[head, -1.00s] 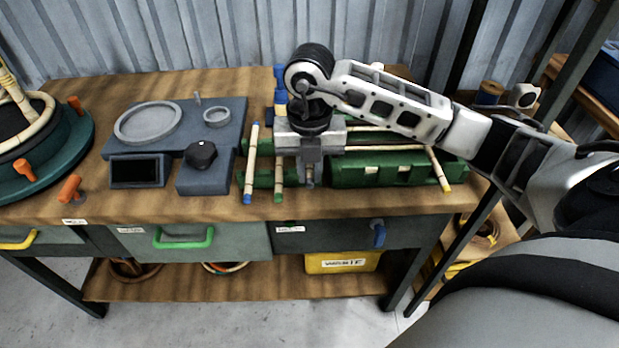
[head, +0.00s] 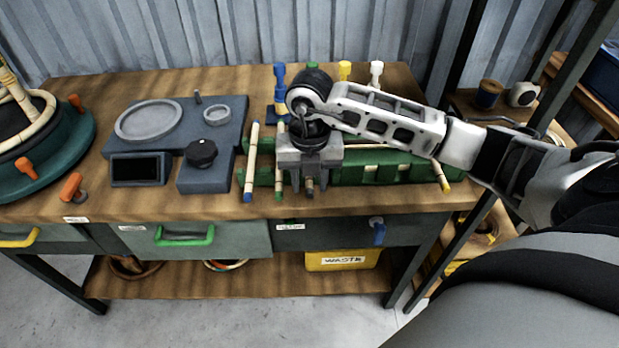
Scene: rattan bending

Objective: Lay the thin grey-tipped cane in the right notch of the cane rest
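The green cane rest (head: 345,172) lies on the bench as notched green bars. A blue-tipped cane (head: 251,165) lies front to back across its left end, with a green-tipped cane (head: 279,170) beside it. A yellow-tipped cane (head: 440,172) slants at its right end. My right gripper (head: 309,188) points down at the rest's front, right of the green-tipped cane. Its fingers look apart. A short tan piece with a dark grey end (head: 309,185) shows between them, probably the grey-tipped cane; the rest of it is hidden. My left gripper is not in view.
A slate-grey fixture (head: 215,165) with rings and a dark knob stands to the left. A round teal-based former (head: 60,150) stands at far left. Coloured posts (head: 345,71) stand behind my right arm. Drawers and a yellow waste bin (head: 343,260) are below.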

